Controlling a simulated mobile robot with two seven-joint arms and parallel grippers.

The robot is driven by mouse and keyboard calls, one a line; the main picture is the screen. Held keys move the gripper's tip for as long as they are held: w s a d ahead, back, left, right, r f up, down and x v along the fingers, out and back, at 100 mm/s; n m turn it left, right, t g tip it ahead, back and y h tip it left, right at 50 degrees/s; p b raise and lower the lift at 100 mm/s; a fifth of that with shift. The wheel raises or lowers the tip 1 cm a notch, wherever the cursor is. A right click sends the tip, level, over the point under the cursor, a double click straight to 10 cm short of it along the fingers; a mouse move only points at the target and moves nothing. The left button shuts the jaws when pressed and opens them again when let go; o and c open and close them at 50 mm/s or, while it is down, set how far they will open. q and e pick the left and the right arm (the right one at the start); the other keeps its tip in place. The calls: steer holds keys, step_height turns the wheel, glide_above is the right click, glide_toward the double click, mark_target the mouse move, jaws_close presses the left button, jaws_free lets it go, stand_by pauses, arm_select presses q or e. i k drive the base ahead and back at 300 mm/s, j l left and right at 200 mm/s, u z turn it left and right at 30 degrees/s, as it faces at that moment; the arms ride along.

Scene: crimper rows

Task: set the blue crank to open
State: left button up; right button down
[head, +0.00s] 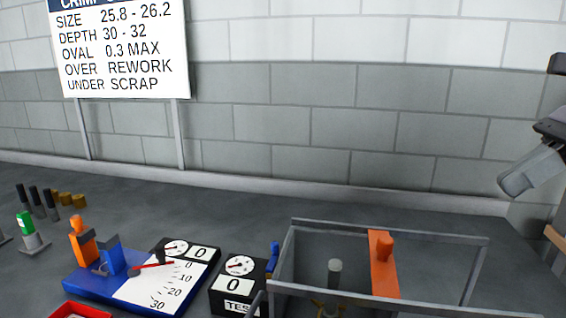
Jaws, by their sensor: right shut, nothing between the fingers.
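A small blue upright handle (273,258), which looks like the blue crank, stands between the black TEST box and the left side of the grey open-framed enclosure. Its lower part is hard to make out, and I cannot tell its setting. My right gripper (518,184) is at the far right edge, raised well away from the handle and partly cut off by the frame. It is shut and empty. My left gripper is not in view.
The grey-framed enclosure (390,231) holds an orange block (383,268) and a grey post (334,272). The TEST box (236,291) and a blue-based gauge (85,284) stand left. A red tray (82,309) is at the bottom edge. A sign (120,45) stands behind.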

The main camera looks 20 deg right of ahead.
mark_target(275, 246)
steer(key=k+j, duration=0.7)
steer(key=k, duration=0.2)
